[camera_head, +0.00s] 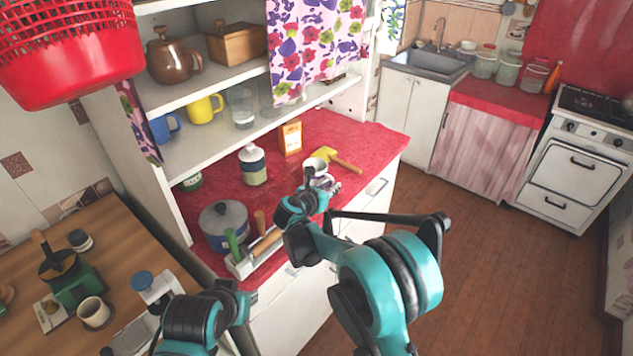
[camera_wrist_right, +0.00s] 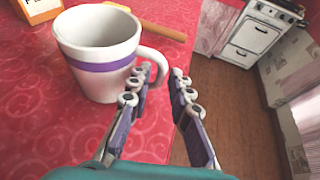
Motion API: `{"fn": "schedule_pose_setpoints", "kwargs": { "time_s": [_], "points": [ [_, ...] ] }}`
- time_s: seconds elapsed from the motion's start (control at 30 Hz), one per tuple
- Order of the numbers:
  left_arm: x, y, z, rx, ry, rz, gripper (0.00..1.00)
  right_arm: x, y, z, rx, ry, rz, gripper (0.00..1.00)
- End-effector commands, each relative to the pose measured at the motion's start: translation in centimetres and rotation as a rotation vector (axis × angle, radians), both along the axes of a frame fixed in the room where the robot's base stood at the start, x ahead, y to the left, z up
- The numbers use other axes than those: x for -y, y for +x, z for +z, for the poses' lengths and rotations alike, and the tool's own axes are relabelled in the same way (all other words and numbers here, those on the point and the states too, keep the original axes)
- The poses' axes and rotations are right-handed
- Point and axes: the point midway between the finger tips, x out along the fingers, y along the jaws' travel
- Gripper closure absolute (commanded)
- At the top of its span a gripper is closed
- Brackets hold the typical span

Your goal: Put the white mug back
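The white mug (camera_head: 315,165) stands upright on the red oilcloth counter (camera_head: 365,128), near its front edge. In the right wrist view the white mug (camera_wrist_right: 98,62) has a purple band, and its handle points right toward my fingers. My right gripper (camera_head: 325,182) is close in front of the mug. In the right wrist view my right gripper (camera_wrist_right: 163,82) is open with a gap between the fingertips. Its left finger overlaps the handle; whether it touches cannot be told.
A yellow mug (camera_head: 205,109) and a blue mug (camera_head: 164,128) stand on the lower shelf (camera_head: 190,150) with glasses. A hammer (camera_head: 345,164), a carton (camera_head: 291,138), a jar (camera_head: 253,168) and a pot (camera_head: 223,222) sit on the counter. A red basket (camera_head: 75,60) hangs upper left.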

Motion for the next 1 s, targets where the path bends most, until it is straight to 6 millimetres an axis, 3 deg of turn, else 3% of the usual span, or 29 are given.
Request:
{"fn": "schedule_pose_setpoints", "kwargs": {
  "time_s": [0.1, 0.33, 0.4, 0.43, 0.83, 1.0],
  "points": [
    [0.0, 0.0, -0.6, 0.000, 0.000, 0.000, 0.80, 0.7, 1.4, -0.8, -0.001, 0.001, -0.001, 0.80],
    [0.0, 0.0, -0.5, 0.000, 0.000, 0.000, 0.80, 0.7, 1.5, -0.7, -0.001, 0.001, 0.000, 0.80],
    [0.0, 0.0, -0.5, 0.000, 0.000, 0.000, 0.80, 0.7, 1.5, -0.7, -0.001, 0.001, 0.000, 0.99],
    [0.0, 0.0, -0.5, 0.000, 0.000, 0.000, 0.80, 0.7, 1.5, -0.7, -0.001, 0.001, 0.000, 1.00],
    [0.0, 0.0, -0.4, 0.000, 0.000, 0.000, 0.80, 0.7, 1.5, -0.5, -0.001, 0.001, 0.000, 1.00],
    [0.0, 0.0, 0.2, 0.000, 0.000, 0.000, 0.80, 0.7, 1.5, 0.9, -0.001, 0.001, 0.000, 1.00]
  ]
}}
